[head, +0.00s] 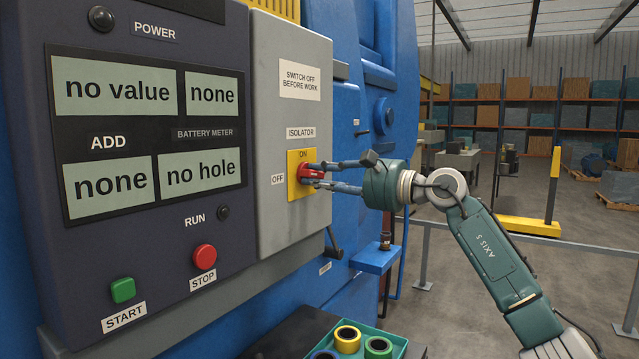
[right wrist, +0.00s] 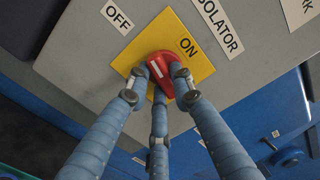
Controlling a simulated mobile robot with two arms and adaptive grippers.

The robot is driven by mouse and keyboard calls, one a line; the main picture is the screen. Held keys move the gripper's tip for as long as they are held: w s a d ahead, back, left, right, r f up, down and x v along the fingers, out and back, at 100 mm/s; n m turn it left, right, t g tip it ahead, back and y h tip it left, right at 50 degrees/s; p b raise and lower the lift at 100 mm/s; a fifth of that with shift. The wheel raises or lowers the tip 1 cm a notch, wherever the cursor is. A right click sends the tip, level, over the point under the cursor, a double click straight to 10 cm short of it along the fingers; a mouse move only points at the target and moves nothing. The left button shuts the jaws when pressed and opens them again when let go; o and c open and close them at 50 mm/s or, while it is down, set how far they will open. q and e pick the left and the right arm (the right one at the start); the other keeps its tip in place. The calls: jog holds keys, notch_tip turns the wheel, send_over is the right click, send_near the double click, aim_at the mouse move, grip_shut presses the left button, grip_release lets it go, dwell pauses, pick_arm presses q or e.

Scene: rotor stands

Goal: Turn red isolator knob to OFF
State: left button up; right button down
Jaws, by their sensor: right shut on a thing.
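The red isolator knob (head: 312,171) sits on a yellow plate (head: 294,189) on the grey box. ON is printed at the plate's top, and an OFF label (head: 277,179) is on its left. My right gripper (head: 314,175) is shut on the knob, its blue-grey fingers reaching in from the right. In the right wrist view, three fingers close around the red knob (right wrist: 163,68), which shows a short white mark. The fingers hide part of the knob, and I cannot tell exactly where it points. My left gripper is not in view.
Left of the grey box is a dark panel with displays, a green START button (head: 123,290) and a red STOP button (head: 204,257). A green tray (head: 385,345) with several coloured rings is below. A grey rail (head: 460,236) stands behind my arm.

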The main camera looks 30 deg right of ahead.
jog(key=shift+f+n, duration=0.1)
jog(key=shift+n, duration=1.1)
jog(key=c, duration=1.5)
grip_release()
jog(key=shift+d, duration=0.1)
jog(key=v, duration=1.2)
